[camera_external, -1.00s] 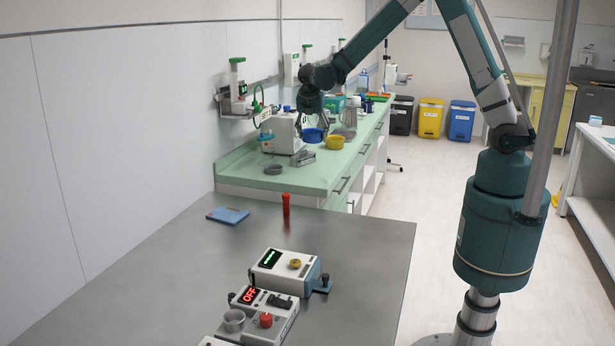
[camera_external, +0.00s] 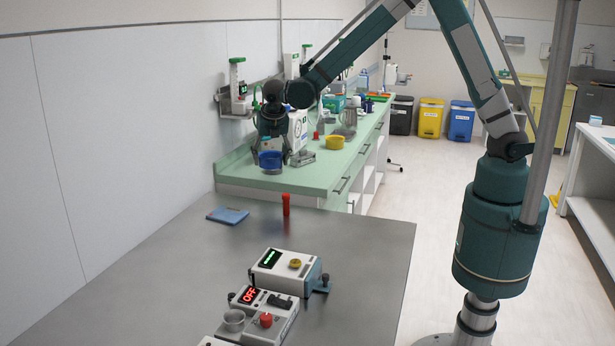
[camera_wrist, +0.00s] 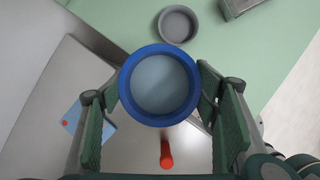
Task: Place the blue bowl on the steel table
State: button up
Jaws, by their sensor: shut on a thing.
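The blue bowl (camera_external: 270,160) is held in my gripper (camera_external: 271,155), above the near end of the green counter in the external view. In the wrist view the blue bowl (camera_wrist: 160,86) sits upright between the two green finger pads of my gripper (camera_wrist: 168,105), which are shut on it. Its inside looks empty. The steel table (camera_external: 340,238) is nearer the camera, in front of the green counter. The steel table (camera_wrist: 52,95) also shows at the left and below the bowl in the wrist view.
A red cylinder (camera_external: 286,204) stands on the steel table, with a blue booklet (camera_external: 228,215) to its left. Devices (camera_external: 286,272) occupy the table's near part. A grey bowl (camera_wrist: 178,24) and a yellow bowl (camera_external: 335,142) are on the green counter (camera_external: 322,175). The table's right side is clear.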

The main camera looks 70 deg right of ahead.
jog(key=s+a+f+n+y+b, duration=0.1)
jog(key=s+a+n, duration=0.1)
jog(key=a, duration=1.6)
jog(key=s+a+f+n+t+b, duration=0.1)
jog(key=s+a+n+b, duration=0.1)
jog(key=a, duration=1.7)
jog(key=s+n, duration=0.1)
jog(key=n, duration=0.1)
jog(key=shift+s+f+n+t+y, duration=0.2)
jog(key=shift+f+n+t+y, duration=0.1)
jog(key=shift+f+y, duration=0.1)
jog(key=shift+f+b, duration=0.35)
jog(key=shift+f, duration=2.75)
jog(key=shift+f, duration=0.1)
jog(key=shift+f, duration=1.75)
jog(key=shift+f+b, duration=0.15)
jog(key=shift+b, duration=0.2)
